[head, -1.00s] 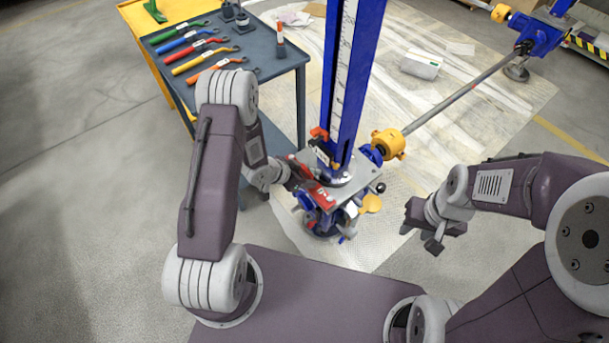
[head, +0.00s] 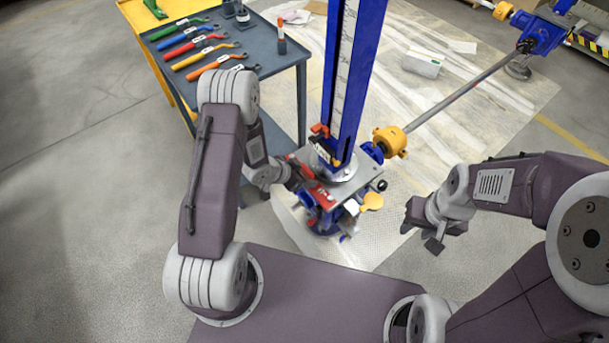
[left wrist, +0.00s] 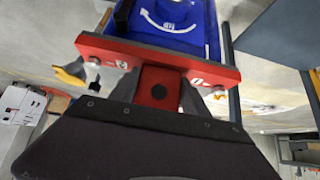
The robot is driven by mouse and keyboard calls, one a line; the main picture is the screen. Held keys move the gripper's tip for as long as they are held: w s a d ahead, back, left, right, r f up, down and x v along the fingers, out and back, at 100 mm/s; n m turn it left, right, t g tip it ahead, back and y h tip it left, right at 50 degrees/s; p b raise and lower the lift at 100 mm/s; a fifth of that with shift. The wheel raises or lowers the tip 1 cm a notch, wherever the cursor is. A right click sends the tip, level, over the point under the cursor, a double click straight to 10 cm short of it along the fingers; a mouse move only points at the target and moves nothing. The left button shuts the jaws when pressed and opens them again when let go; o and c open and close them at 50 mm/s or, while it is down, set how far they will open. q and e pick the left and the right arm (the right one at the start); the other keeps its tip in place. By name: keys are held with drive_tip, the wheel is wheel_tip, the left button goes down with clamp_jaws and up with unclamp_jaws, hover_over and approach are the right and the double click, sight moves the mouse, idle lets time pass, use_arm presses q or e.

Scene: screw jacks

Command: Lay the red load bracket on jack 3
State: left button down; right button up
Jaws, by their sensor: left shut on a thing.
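My left gripper (head: 300,181) is shut on the red load bracket (head: 322,194), at the near left side of the jack's grey top plate (head: 352,184). In the left wrist view the bracket (left wrist: 150,58) is a red bar with a bolt near each end and white marks, gripped by its red block. A blue jack body (left wrist: 182,22) with a white curved arrow lies just beyond the bar. I cannot tell whether bracket and jack touch. The jack's number is not readable. My right gripper (head: 427,226) is open and empty, right of the jack.
A tall blue column (head: 352,75) with a scale rises behind the plate. A shaft (head: 455,100) runs from a yellow coupling (head: 390,141) to another blue unit (head: 540,38). A dark tool table (head: 275,62) with several coloured wrenches stands at the left.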

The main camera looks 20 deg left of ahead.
use_arm(q)
drive_tip(key=shift+w+f, duration=0.1)
drive_tip(key=shift+f, duration=0.2)
drive_tip(key=shift+c, duration=2.2)
unclamp_jaws()
drive_tip(key=shift+f, duration=0.1)
drive_tip(key=p+v, duration=0.3)
drive_tip(key=v, duration=0.6)
